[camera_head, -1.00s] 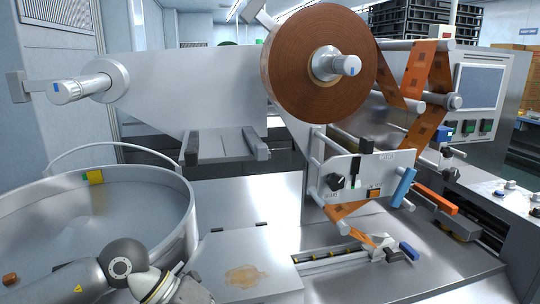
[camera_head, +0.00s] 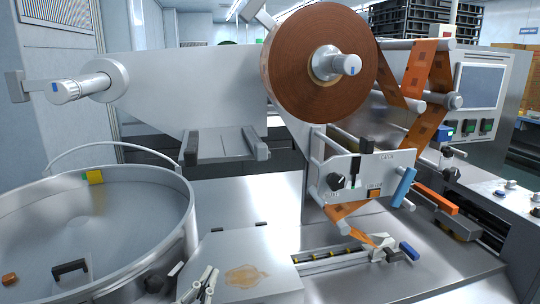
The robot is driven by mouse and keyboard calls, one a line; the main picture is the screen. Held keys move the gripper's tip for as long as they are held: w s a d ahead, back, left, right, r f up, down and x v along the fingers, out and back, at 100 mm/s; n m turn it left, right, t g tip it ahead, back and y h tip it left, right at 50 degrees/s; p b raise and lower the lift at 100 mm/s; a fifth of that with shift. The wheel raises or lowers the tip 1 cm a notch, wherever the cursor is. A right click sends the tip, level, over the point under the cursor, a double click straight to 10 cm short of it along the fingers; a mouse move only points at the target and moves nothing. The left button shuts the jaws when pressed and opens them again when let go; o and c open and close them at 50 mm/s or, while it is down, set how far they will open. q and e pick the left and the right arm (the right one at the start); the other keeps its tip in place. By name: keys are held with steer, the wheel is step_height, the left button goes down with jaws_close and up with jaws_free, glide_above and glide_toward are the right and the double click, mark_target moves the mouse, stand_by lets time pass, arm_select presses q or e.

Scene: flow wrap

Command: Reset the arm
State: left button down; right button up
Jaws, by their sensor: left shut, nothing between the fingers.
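My left gripper (camera_head: 204,284) shows at the bottom edge of the head view, with its pale fingers close together and nothing seen between them. It is in front of the flat metal plate with a brown stain (camera_head: 246,276), just right of the round metal bowl (camera_head: 190,215). Most of the left arm is below the frame. My right gripper is not in view.
The wrapping machine carries a large brown film roll (camera_head: 315,60) and a control panel with a blue lever (camera_head: 403,187). A dark handle (camera_head: 71,268) and a dark knob (camera_head: 156,282) show at the bowl. A screen (camera_head: 480,87) stands at right.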

arm_select(q)
steer(key=s+a+f+n+g+y, duration=0.2)
steer(key=f, duration=0.4)
steer(key=s+a+f+n+g+y, duration=0.1)
steer(key=s+a+f+g, duration=0.15)
steer(key=f, duration=0.25)
steer(key=s+a+f+n+g+y, duration=0.1)
steer(key=s+a+f+g, duration=0.1)
steer(key=s+f+g, duration=0.5)
steer(key=s+a+f+n+g, duration=0.15)
steer(key=s+f+g, duration=0.25)
steer(key=s+f, duration=1.05)
steer(key=f, duration=2.1)
steer(key=s+a+f+g, duration=0.2)
steer(key=s+a+f, duration=0.1)
steer(key=s+f, duration=1.2)
steer(key=shift+s+f+m, duration=0.2)
steer(key=shift+s+m, duration=0.25)
steer(key=shift+s, duration=0.55)
steer(key=shift+s+a, duration=0.1)
steer(key=shift+a, duration=0.05)
